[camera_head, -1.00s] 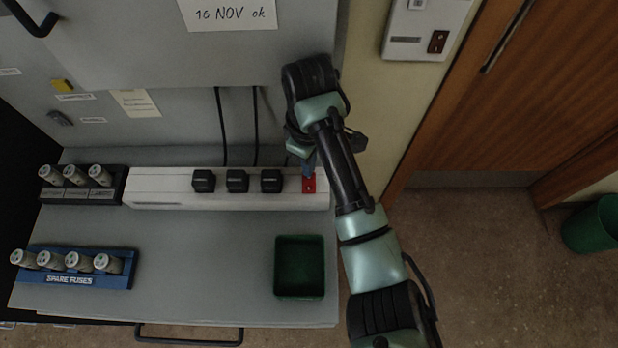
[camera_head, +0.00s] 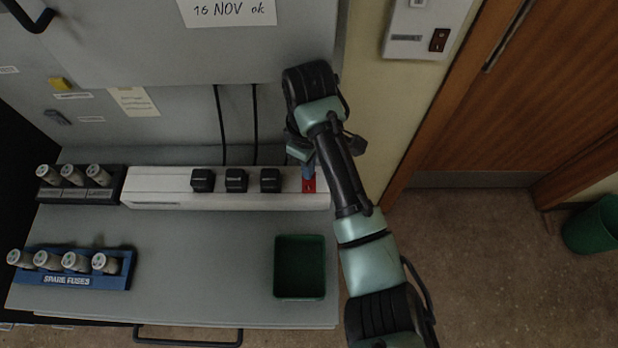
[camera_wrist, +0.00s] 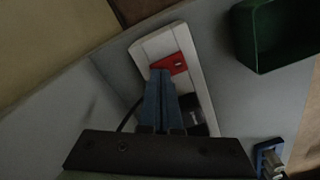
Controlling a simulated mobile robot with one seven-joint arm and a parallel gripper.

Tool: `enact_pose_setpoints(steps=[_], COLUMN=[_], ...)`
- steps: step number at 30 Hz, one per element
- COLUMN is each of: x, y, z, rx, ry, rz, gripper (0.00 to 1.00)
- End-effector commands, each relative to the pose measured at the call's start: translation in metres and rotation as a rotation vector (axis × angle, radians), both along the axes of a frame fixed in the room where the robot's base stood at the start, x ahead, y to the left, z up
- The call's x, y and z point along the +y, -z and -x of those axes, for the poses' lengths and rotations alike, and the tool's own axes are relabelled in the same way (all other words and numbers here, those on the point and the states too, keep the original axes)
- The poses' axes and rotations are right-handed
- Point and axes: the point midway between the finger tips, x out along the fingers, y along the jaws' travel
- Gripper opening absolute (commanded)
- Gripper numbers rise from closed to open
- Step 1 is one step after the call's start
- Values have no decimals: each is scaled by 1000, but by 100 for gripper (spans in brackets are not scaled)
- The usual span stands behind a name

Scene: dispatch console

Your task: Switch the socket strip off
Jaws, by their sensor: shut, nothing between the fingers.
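The white socket strip (camera_head: 160,187) lies along the back of the grey desk top, with three black plugs (camera_head: 236,181) in it. Its red switch (camera_head: 309,186) is at the right end and also shows in the wrist view (camera_wrist: 174,63). My gripper (camera_head: 308,172) is over that right end, fingers pointing down. In the wrist view its blue fingers (camera_wrist: 160,75) are together, with their tips at the near edge of the red switch. Whether they touch it I cannot tell. The fingers hide part of the strip and the switch's near edge.
A green open bin (camera_head: 299,296) stands on the desk in front of the strip's right end. A blue spare fuse rack (camera_head: 70,281) and a black fuse holder (camera_head: 80,194) are at the left. Two cables (camera_head: 255,125) hang behind the strip. The middle of the desk is clear.

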Motion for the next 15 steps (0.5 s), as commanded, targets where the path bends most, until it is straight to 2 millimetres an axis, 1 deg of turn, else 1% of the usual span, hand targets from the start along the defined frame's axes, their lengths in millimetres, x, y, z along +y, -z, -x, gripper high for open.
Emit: enact_pose_setpoints(steps=[9,15], x=[0,0], y=[6,0], z=[0,0], rx=[1,1], ry=[0,0], rz=[0,0], gripper=[0,0])
